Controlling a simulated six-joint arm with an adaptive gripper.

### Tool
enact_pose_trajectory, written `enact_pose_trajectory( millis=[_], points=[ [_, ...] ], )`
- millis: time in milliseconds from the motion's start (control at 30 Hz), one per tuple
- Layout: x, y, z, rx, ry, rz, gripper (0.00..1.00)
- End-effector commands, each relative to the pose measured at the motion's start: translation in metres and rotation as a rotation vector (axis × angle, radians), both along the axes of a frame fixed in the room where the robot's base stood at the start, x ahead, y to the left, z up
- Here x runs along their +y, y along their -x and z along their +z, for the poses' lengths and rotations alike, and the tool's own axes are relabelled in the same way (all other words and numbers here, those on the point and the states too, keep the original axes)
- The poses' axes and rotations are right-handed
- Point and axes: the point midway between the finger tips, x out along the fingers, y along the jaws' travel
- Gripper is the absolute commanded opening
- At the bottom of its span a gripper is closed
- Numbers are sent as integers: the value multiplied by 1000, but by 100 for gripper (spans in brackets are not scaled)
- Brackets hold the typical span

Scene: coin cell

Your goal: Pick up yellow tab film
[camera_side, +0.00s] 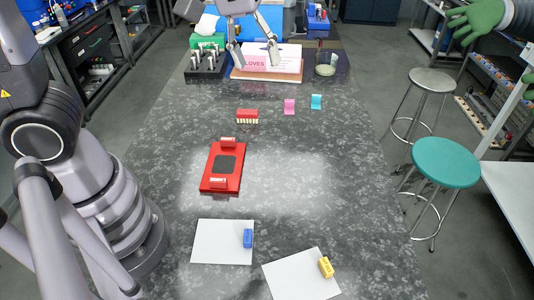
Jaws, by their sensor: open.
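The yellow tab film is a white sheet (296,281) with a yellow tab (326,267) on its right side. It lies tilted on the dark speckled table, near the bottom of the side view. My gripper (256,62) is at the top of the view, with its two fingers spread apart and nothing seen between them. It is far from the yellow tab film, at the opposite end of the table, in front of or over the pink-and-white box. Its exact height cannot be told.
A similar white sheet (215,250) with a blue tab (248,238) lies to the left. A red fixture (207,184), a red block (247,116), and pink (289,106) and cyan (316,101) pieces stand farther back. A green-gloved hand (475,18) shows top right. The right middle of the table is clear.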

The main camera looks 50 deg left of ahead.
Motion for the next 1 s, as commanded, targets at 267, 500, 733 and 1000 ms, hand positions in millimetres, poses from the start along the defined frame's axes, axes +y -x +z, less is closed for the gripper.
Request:
enact_pose_trajectory(
  millis=[267,500,733,1000],
  points=[
    [-137,-24,-122,197,13,352,50],
    [-201,-1,-208,259,-18,577,50],
    [-210,6,-241,268,-27,631,50],
    [-209,6,-294,268,-28,630,50]
  ],
)
